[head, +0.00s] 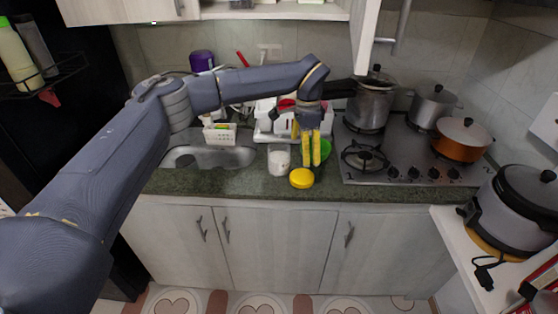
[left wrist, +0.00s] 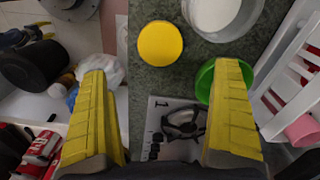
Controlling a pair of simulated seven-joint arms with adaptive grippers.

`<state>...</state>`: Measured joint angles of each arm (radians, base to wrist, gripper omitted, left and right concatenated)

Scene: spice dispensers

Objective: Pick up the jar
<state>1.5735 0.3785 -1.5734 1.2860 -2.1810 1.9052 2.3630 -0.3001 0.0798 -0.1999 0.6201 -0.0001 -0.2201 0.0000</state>
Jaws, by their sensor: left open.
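A white, translucent jar (head: 279,160) with pale contents stands upright on the green counter, left of my left gripper; it also shows at the top of the left wrist view (left wrist: 222,14). A round yellow lid or yellow-topped jar (head: 301,178) is at the counter's front edge; its yellow top shows in the left wrist view (left wrist: 160,43). I cannot tell whether a jar is under it. My left gripper (head: 311,163) is open, its yellow fingers apart with nothing held, just behind the yellow top. In the left wrist view the fingertips (left wrist: 160,70) point toward it.
A green bowl (head: 325,149) sits close beside the gripper, partly hidden by a finger in the left wrist view (left wrist: 206,82). A white rack (head: 266,128) stands behind, the stove (head: 405,160) with pots to the right, and the sink (head: 205,157) to the left.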

